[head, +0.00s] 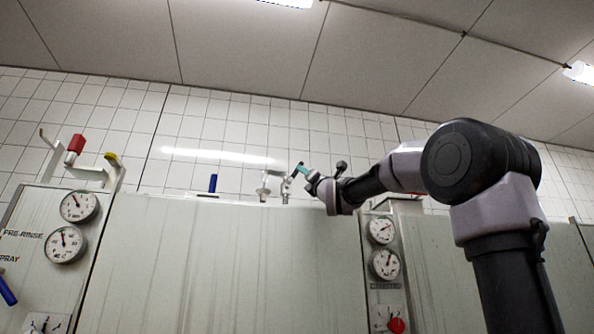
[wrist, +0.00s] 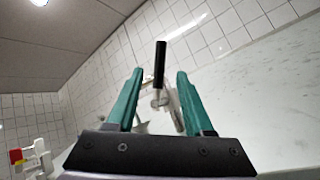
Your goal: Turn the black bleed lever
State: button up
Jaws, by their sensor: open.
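The black bleed lever (wrist: 160,62) stands upright in the wrist view, on a pale metal fitting (wrist: 157,100). My gripper (wrist: 159,75) is open, with its two teal fingers on either side of the lever in that picture. I cannot tell whether the lever is between the fingers in depth or beyond them; no contact shows. In the head view my gripper (head: 301,169) is at the fitting above the large pale panel, and the small black lever (head: 296,171) shows right by the teal fingertips. The fingers partly overlap the fitting there.
A blue lever (head: 213,183) stands to the left on the panel's top edge. The tall pale panel (head: 220,260) fills the space below. Gauges (head: 384,264) and a red knob (head: 397,325) are at right. A red-handled lever (head: 75,145) stands at far left. Tiled wall lies behind.

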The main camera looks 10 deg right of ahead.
aim_at(294, 175)
jog(key=x, duration=0.7)
jog(key=shift+w+r, duration=0.15)
jog(key=shift+c, duration=0.4)
grip_shut()
dwell(0.9)
